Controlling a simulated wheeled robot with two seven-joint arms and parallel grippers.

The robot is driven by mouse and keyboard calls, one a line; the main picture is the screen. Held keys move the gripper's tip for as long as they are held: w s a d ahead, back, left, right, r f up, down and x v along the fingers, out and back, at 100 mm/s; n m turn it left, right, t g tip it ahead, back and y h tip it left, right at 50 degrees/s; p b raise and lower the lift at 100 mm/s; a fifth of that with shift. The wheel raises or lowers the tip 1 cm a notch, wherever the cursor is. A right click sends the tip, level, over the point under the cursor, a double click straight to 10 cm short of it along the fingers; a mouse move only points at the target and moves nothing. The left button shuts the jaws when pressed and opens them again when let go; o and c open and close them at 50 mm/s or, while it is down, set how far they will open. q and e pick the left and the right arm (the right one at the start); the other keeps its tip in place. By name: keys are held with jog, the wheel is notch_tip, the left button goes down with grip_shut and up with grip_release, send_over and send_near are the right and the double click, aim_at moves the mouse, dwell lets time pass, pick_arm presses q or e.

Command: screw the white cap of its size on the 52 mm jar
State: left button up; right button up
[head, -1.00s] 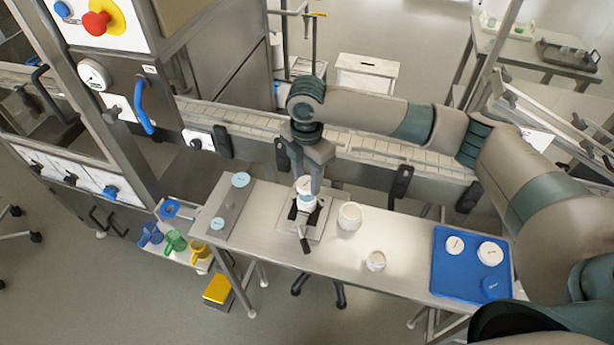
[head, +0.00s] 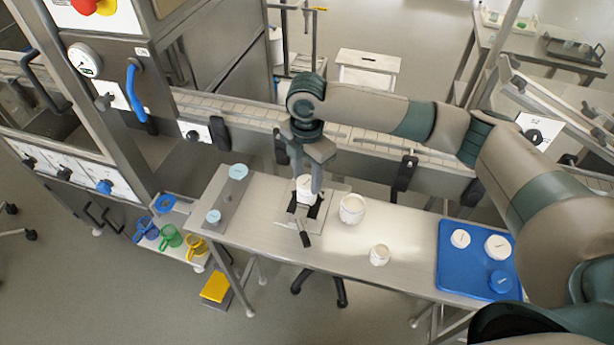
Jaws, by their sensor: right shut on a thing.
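My right gripper (head: 308,181) points down over the bench and is shut on a white cap (head: 304,183). The cap is at the mouth of a white jar (head: 304,196), which stands in a clamp with a dark handle (head: 305,238). I cannot tell whether the cap's thread is engaged, as the fingers partly cover it. Two other white jars stand to the right of the clamp, a larger one (head: 352,209) and a smaller one (head: 379,255). The jar sizes cannot be read. My left gripper is not in view.
A blue tray (head: 451,278) at the bench's right end holds two white caps (head: 460,239) (head: 497,246) and a blue one (head: 501,281). A grey plate (head: 227,196) with two pale blue discs lies at the left. A conveyor (head: 370,148) runs behind the bench.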

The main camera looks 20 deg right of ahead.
jog(key=shift+p, duration=0.55)
dwell(0.7)
jog(key=shift+f, duration=0.65)
dwell(0.9)
jog(key=shift+o, duration=1.4)
jog(key=shift+c, duration=1.3)
jog(key=shift+r+m+p, duration=0.1)
jog(key=shift+m+p, duration=0.2)
jog(key=shift+p, duration=0.3)
jog(key=shift+m+p, duration=2.3)
jog(key=shift+p, duration=0.75)
jog(key=shift+m, duration=0.3)
